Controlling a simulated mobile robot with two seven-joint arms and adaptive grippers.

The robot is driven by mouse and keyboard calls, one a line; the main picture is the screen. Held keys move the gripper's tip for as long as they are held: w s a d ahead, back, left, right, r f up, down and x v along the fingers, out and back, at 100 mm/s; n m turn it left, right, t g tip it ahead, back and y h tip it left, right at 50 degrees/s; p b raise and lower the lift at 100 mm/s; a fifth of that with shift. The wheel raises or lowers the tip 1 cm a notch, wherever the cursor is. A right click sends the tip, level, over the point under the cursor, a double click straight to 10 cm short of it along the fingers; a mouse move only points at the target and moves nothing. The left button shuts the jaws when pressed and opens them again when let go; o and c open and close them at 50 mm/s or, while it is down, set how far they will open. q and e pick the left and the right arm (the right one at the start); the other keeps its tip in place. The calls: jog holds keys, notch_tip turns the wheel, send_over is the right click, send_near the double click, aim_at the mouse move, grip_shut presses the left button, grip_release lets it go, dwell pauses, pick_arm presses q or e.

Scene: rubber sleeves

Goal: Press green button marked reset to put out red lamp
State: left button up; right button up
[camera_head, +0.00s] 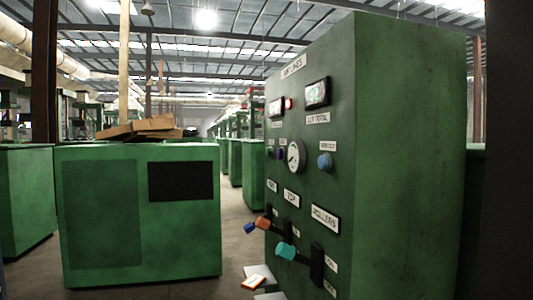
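The green control cabinet (407,160) stands at the right, its panel facing left and seen at a slant. A small red lamp (289,103) sits between two dark display windows near the panel's top; it looks bright red. A small greenish button (269,152) seems to sit at the panel's far left edge, beside a dark blue-purple button (281,154). I cannot read a reset label at this size. Neither of my grippers can be made out in the head view.
The panel also bears a round gauge (296,157), a blue knob (325,161), and protruding levers with orange (262,224) and teal (286,251) handles. A low green cabinet (140,215) stands at the left. Between them runs a floor aisle. White-and-orange pieces (255,281) show low in the middle.

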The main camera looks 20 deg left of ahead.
pick_arm(q)
grip_shut()
dwell(1.4)
